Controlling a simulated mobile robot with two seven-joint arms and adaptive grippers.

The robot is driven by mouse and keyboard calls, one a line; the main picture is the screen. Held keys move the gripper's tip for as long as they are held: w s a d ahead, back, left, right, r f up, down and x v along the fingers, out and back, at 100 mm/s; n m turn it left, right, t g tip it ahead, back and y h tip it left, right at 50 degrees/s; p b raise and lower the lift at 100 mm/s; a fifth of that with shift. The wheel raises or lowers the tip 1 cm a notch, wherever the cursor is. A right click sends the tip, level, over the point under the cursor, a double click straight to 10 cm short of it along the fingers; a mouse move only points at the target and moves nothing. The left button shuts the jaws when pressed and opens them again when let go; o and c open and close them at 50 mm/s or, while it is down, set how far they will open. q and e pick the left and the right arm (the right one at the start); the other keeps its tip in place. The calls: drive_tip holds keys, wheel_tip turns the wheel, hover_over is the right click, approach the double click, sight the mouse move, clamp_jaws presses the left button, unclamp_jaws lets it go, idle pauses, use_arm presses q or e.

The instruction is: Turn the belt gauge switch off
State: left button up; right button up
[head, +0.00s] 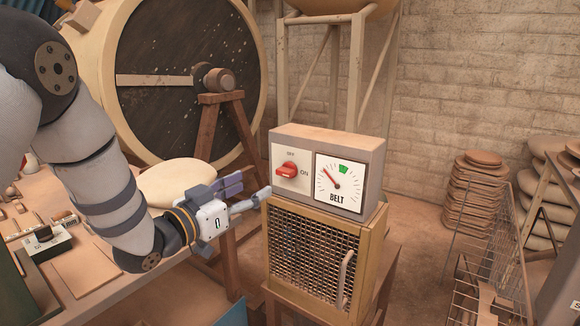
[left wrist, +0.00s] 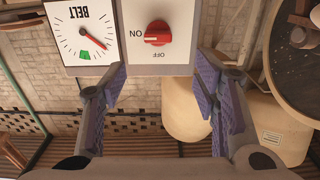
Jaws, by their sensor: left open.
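The belt gauge box (head: 328,142) stands on a mesh-fronted cabinet. Its left white panel has a red rotary switch (head: 287,171), with OFF printed above and ON to the right. The switch also shows upside down in the left wrist view (left wrist: 157,33), its white mark toward ON. The BELT dial (head: 340,184) beside it has a red needle pointing up-left and a green mark near the top. My left gripper (head: 256,187) is open and empty, left of the box and apart from the switch. In the left wrist view its fingers (left wrist: 162,80) are spread below the switch.
The yellow mesh cabinet (head: 312,250) carries the box. A table (head: 85,275) with small items is at left. A wire rack (head: 490,260) and stacked discs (head: 475,195) are at right.

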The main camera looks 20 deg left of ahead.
sight(282, 172)
use_arm(q)
drive_tip(key=x, duration=0.3)
drive_tip(key=b+x, duration=0.1)
drive_tip(key=x, duration=0.6)
drive_tip(key=shift+d+f+b, duration=0.25)
drive_tip(key=shift+f+b, duration=0.05)
drive_tip(key=shift+f, duration=0.05)
drive_tip(key=shift+w+d+r, duration=0.1)
drive_tip(key=shift+w+r, duration=0.05)
drive_tip(key=shift+w, duration=0.25)
use_arm(e)
drive_tip(key=shift+s+d+f+g, duration=0.15)
drive_tip(key=shift+s+f+g, duration=0.25)
drive_tip(key=shift+s+f, duration=0.75)
drive_tip(key=shift+r, duration=0.1)
use_arm(q)
drive_tip(key=c, duration=1.2)
